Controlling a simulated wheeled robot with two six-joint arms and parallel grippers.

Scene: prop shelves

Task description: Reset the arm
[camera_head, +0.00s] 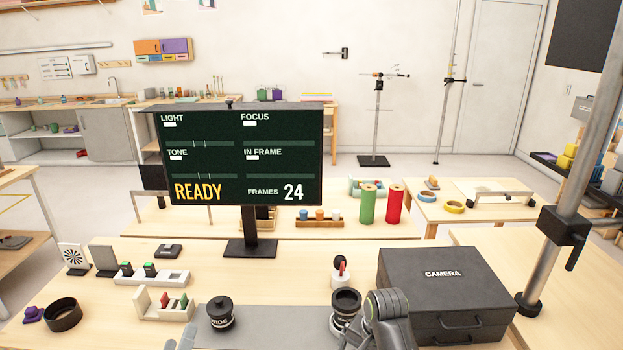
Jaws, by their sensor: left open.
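A black case marked CAMERA (443,275) stands to the right, beside a metal post (570,220). A screen (241,155) reads READY, FRAMES 24. Small racks (165,303) stand left.

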